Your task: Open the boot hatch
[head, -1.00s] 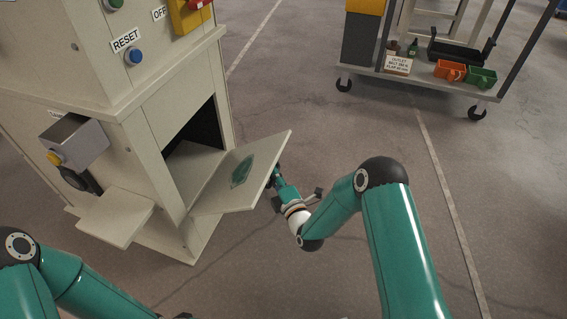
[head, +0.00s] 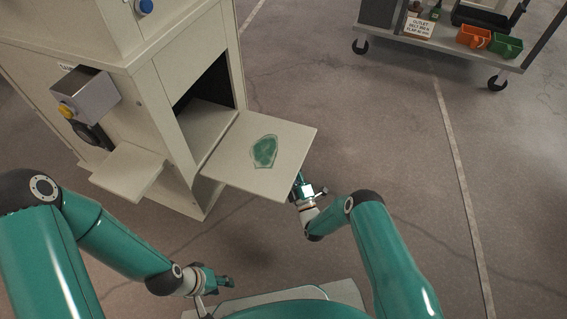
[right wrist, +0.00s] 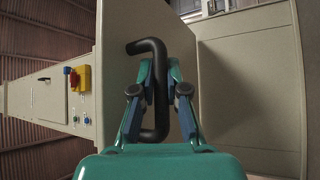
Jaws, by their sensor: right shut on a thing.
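The boot hatch (head: 225,165) is a pale flap folded out from the opening in the beige cabinet, close to level, with a green patch (head: 264,151) on its upper face. My right gripper (right wrist: 158,78) is shut on the hatch's black bent handle (right wrist: 160,125), with a finger on either side of it. In the head view that gripper is at the flap's outer edge, its fingertips and the handle hidden underneath. My left gripper (head: 226,283) hangs free and empty low in the picture, over my own base. Its jaws are too small to judge.
The beige cabinet (head: 165,110) has a dark opening (head: 205,90), a small side shelf (head: 128,172) and a grey box with a yellow button (head: 82,95). A trolley (head: 440,48) with orange and green bins stands at the back right. The floor between is clear.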

